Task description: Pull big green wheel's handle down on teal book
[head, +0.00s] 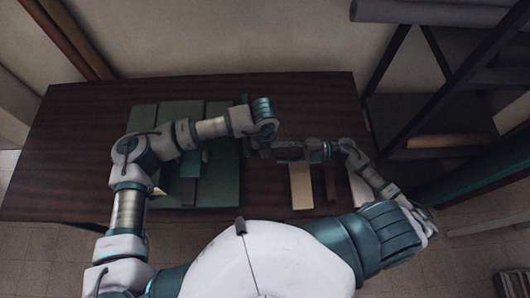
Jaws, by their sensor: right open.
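A teal-green book (222,168) lies on the left half of the dark wooden table, partly covered by my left arm. I cannot make out a big green wheel or its handle; that area is small, dark and partly behind my arms. My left gripper (264,146) hangs below its teal wrist, just right of the book, and its fingers are too dark to read. My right gripper (284,153) reaches in from the right, is open, and points left towards the left one. I cannot tell whether the two touch.
A beige slab (301,188), a narrow brown slab (330,184) and a pale slab (359,190) lie on the table (312,98) below and beside my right forearm. A dark shelf rack (425,120) stands at the right. The table's back right is clear.

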